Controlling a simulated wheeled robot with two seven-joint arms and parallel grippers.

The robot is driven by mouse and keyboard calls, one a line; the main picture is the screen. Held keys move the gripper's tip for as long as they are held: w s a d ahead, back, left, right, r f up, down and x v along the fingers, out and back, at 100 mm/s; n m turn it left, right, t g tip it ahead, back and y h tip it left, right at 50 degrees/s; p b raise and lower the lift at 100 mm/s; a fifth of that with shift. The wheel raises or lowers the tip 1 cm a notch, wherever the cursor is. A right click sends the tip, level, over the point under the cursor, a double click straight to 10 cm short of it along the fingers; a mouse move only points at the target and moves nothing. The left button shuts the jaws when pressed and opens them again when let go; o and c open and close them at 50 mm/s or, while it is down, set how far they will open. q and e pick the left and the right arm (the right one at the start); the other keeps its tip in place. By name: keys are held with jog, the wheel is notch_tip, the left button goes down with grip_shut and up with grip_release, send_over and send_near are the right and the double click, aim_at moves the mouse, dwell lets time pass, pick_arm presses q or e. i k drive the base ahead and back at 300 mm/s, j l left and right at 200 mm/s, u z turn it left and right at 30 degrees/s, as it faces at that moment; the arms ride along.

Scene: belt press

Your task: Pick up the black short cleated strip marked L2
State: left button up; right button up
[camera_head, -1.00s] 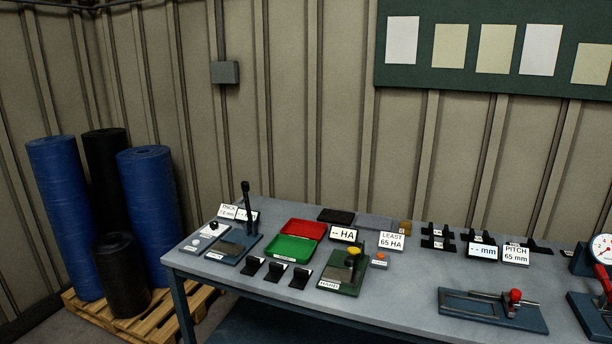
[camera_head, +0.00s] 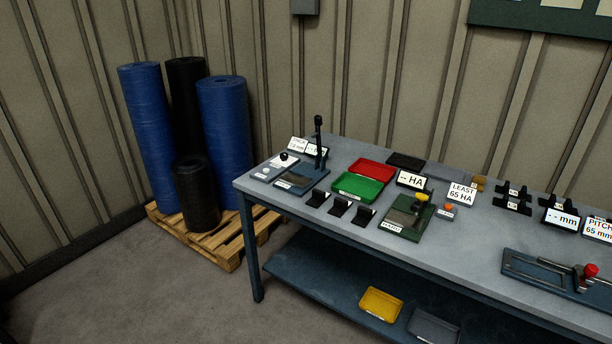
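Black short cleated strips with small white tags lie at the back right of the table, one (camera_head: 511,189) behind another (camera_head: 513,206). Their tags are too small to read, so I cannot tell which is L2. Another black piece (camera_head: 559,201) lies to their right, partly hidden by a display reading "-- mm". Neither of my grippers is in view.
The grey table (camera_head: 470,241) also holds a red tray (camera_head: 371,169), a green tray (camera_head: 357,187), a green hardness stand (camera_head: 407,217), a "LEAST 65 HA" sign (camera_head: 461,192) and a blue fixture (camera_head: 545,275). A pallet (camera_head: 230,249) bears blue and black rolls. Floor in front is clear.

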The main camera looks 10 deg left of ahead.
aim_at(319, 198)
jog(key=z, duration=0.3)
jog(key=j+z, duration=0.85)
jog(key=k+j+z, duration=0.15)
jog(key=j+z, duration=0.25)
jog(key=j, duration=0.1)
